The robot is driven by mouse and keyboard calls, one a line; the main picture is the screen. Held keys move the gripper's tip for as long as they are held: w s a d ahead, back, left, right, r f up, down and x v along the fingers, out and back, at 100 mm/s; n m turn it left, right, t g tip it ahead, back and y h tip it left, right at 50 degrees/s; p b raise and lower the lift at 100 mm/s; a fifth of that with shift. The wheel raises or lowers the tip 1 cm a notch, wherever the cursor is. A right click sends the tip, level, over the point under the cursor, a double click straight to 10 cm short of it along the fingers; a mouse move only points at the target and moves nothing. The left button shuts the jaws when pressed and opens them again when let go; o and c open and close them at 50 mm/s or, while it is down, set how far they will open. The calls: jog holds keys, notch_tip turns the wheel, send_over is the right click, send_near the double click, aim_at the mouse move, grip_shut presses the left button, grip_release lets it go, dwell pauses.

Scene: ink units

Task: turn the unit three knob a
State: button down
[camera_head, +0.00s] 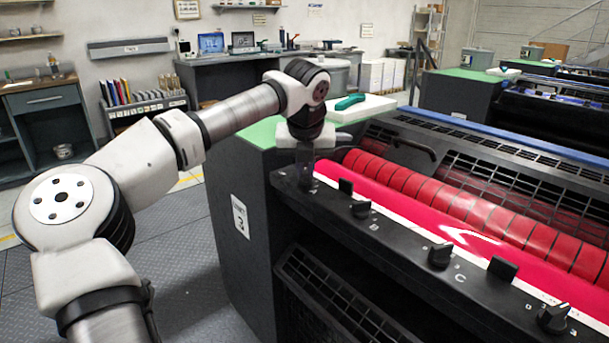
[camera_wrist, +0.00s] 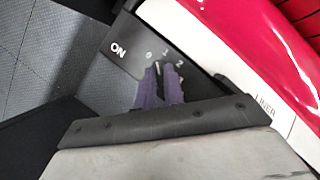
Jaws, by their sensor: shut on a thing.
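My gripper (camera_head: 305,174) points down at the panel's left end. In the wrist view, its two purple finger pads (camera_wrist: 162,88) are closed around a dark, narrow knob just below a printed scale with 0, 1, 2 and more marks. This is knob a by its place.
Further right along the panel are knob B (camera_head: 362,209), knob C (camera_head: 440,255) and another knob (camera_head: 553,318), with black tabs (camera_head: 502,268) between them. A red roller (camera_head: 450,205) lies behind. A green tool (camera_head: 349,102) rests on a white block on top.

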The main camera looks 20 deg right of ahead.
jog(key=n+y+b, duration=0.1)
jog(key=n+y, duration=0.1)
jog(key=n, duration=0.2)
jog(key=shift+d+n, duration=0.15)
jog(key=shift+n, duration=0.25)
dwell(0.4)
jog(key=c, duration=1.5)
grip_release()
jog(key=v, duration=1.4)
jog(key=shift+p, duration=0.45)
jog(key=shift+f, duration=0.1)
